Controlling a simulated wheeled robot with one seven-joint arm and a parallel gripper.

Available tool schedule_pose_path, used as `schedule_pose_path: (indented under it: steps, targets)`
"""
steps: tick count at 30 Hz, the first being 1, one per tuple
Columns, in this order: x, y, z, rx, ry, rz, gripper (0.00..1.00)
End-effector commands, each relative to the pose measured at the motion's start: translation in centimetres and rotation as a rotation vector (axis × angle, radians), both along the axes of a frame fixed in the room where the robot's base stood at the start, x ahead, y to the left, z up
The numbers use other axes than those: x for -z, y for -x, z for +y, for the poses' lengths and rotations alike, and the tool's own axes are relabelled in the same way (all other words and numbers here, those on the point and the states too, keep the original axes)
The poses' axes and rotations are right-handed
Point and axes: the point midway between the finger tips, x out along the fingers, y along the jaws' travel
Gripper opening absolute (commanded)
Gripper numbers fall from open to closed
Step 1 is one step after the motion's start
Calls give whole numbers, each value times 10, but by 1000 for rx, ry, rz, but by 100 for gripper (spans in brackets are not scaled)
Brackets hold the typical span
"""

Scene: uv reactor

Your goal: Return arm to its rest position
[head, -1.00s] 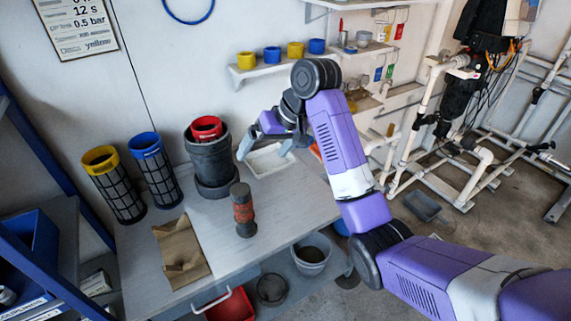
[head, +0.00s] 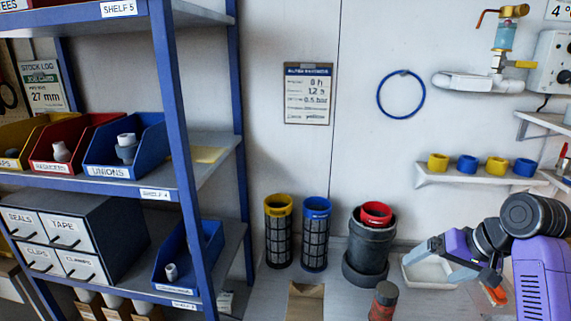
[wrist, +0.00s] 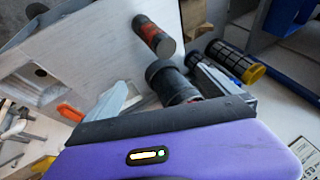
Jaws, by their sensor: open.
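My purple arm (head: 541,275) is at the right of the head view, bent at a dark elbow joint. My gripper (head: 440,262) is open, with its grey fingers over or beside a shallow white tray (head: 412,271) on the bench. The wrist view also shows my gripper (wrist: 158,92) with its fingers spread apart. Nothing is held between them that I can see. The dark pot (head: 368,248) with a red ring (head: 376,214) stands left of my gripper. Much of my arm is cut off by the frame edge.
A yellow-topped filter (head: 279,238) and a blue-topped filter (head: 315,240) stand along the wall. A red and grey cylinder (head: 384,302) stands in front of the pot; it also shows in the wrist view (wrist: 153,34). A blue shelving rack (head: 180,150) fills the left. A wall shelf (head: 470,180) holds several cups.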

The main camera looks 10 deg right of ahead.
Motion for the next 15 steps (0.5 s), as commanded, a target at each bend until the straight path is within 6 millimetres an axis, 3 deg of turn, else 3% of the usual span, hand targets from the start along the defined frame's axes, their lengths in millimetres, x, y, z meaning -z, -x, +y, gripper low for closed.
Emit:
schedule_pose_path:
  steps: [2, 6, 9, 15]
  targets:
    - [-8, -14, -5, 12, 19, -65, 100]
    - [-44, -46, -22, 55, 93, -271, 100]
    - [-55, -57, -28, 94, 136, -410, 100]
    - [-45, -57, -17, 163, 206, -652, 100]
